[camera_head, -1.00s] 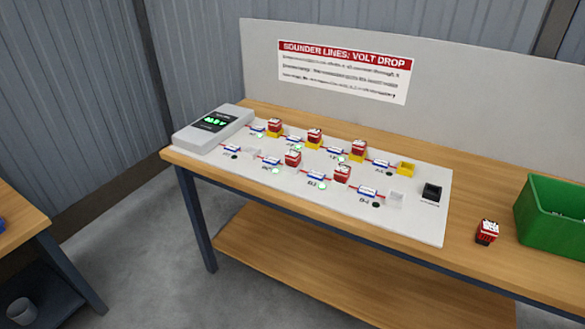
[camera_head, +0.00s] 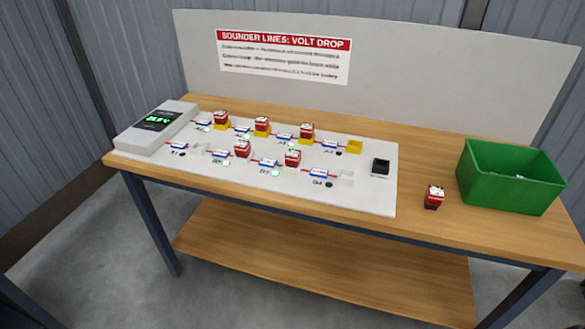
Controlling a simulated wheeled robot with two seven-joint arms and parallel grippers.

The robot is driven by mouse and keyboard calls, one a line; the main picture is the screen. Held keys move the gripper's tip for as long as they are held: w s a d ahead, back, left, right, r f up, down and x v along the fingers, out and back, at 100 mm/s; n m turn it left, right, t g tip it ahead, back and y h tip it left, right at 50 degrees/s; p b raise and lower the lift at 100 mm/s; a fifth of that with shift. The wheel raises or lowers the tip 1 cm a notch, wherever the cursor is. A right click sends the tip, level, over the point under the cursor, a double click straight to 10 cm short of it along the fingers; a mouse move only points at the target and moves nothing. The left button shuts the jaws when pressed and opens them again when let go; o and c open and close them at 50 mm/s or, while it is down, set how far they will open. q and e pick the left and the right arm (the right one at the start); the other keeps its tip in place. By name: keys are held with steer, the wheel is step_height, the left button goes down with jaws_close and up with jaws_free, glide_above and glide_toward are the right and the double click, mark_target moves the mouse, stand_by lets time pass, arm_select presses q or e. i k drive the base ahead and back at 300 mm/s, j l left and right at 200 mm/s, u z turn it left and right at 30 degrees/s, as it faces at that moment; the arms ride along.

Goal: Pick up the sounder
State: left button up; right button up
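A loose red sounder (camera_head: 433,197) with a white top stands on the wooden bench (camera_head: 420,228), between the white board and the green bin. Several more red sounders sit on the white board (camera_head: 225,178): three in the back row, such as the one at its right (camera_head: 306,131), and two in the front row, such as the right one (camera_head: 292,158). An empty yellow socket (camera_head: 354,147) ends the back row, and an empty white socket (camera_head: 347,178) ends the front row. Neither of my grippers shows in the head view.
A green bin (camera_head: 511,177) stands on the bench at the right; its contents are mostly hidden. A grey meter box (camera_head: 156,127) with a green display is at the board's left end. A black square socket (camera_head: 380,168) is near the board's right edge. A sign panel (camera_head: 400,75) stands behind.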

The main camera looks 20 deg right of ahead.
mark_target(434, 196)
steer(key=z, duration=1.65)
steer(key=i+l+u, duration=0.1)
steer(key=l, duration=0.25)
steer(key=i, duration=0.1)
